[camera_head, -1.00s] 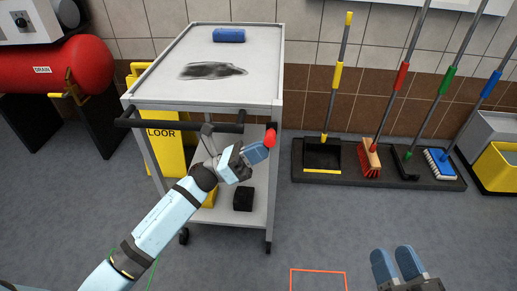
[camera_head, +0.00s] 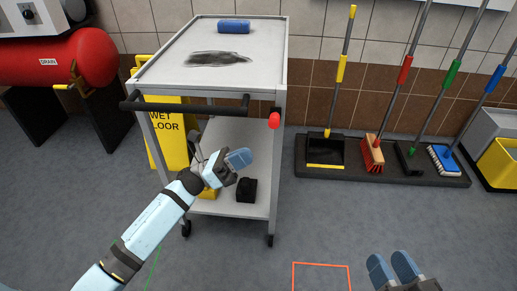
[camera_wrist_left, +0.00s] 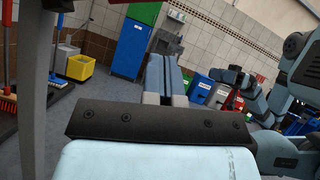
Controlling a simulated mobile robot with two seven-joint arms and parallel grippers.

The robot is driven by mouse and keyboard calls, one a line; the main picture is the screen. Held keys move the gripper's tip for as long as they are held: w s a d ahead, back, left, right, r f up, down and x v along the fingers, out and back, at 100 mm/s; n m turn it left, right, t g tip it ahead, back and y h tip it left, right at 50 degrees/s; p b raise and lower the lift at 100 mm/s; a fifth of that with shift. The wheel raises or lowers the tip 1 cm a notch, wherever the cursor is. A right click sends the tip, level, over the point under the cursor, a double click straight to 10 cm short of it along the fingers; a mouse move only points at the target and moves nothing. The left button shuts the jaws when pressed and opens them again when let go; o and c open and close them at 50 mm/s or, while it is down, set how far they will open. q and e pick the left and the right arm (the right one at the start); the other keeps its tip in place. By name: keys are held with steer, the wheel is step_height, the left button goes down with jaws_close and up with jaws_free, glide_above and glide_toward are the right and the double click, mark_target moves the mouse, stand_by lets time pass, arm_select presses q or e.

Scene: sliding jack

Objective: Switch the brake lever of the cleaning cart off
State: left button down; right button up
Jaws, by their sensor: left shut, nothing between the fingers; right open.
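The grey cleaning cart (camera_head: 160,73) stands upright in the head view, with a black push handle across its front. A round red knob (camera_head: 274,120), likely the brake lever's end, sits at its front right post. The rest of the lever is not clear. My left gripper (camera_head: 240,158) is shut and empty, below and left of the knob and apart from it, in front of the lower shelf. Its closed fingers also show in the left wrist view (camera_wrist_left: 166,75). My right gripper (camera_head: 392,267) is open and empty over the floor at the lower right.
A blue roll (camera_head: 234,26) lies on the cart top; a black block (camera_head: 246,190) sits on its lower shelf. A yellow wet-floor sign (camera_head: 168,140) stands behind the left side. Brooms and a dustpan (camera_head: 325,152) stand right. The floor before the cart is clear.

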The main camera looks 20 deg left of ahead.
arm_select(q)
steer(key=v, duration=0.6)
steer(key=shift+s+d+p, duration=0.1)
steer(key=shift+s+p, duration=0.05)
steer(key=shift+p, duration=0.15)
